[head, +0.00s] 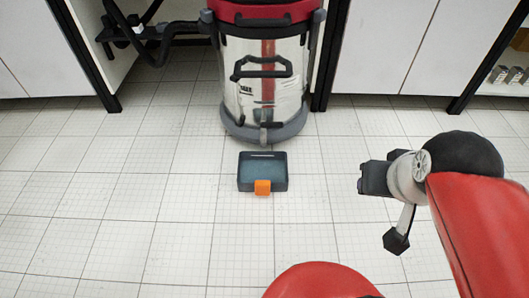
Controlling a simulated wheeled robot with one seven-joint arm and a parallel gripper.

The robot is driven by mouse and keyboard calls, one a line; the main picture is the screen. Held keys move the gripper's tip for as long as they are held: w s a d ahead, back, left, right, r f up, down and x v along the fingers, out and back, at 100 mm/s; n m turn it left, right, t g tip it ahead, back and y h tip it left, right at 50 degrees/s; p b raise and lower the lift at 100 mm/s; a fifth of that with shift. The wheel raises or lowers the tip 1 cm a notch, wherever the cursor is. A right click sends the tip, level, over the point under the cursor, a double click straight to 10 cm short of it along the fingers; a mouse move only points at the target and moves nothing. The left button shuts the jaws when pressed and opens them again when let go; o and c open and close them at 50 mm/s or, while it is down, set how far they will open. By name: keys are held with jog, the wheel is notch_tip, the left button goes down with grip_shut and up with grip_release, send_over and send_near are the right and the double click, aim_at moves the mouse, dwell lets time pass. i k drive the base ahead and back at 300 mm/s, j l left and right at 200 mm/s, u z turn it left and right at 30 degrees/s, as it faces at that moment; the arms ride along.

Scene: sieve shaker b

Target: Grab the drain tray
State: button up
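The drain tray appears to be the small dark, shallow box (262,171) on the tiled floor, with a bluish inside and an orange tab (262,187) at its near edge. It lies flat, a little in front of a vacuum-like machine with a clear drum. My gripper (364,178) is the dark end piece to the right of the tray, clearly apart from it. Its fingers are small and seen at an angle, so I cannot tell whether they are open or shut. I see nothing held in it.
The machine (263,85), with a red top and grey base, stands behind the tray between white cabinets (384,45). A black hose (160,35) runs to its left. Dark cabinet legs stand at both sides. The floor left of the tray is clear.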

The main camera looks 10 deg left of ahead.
aim_at(262, 173)
jog(key=j+z, duration=0.45)
jog(key=j, duration=0.4)
jog(key=k+j+z, duration=0.15)
jog(key=j+z, duration=0.25)
jog(key=j, duration=0.4)
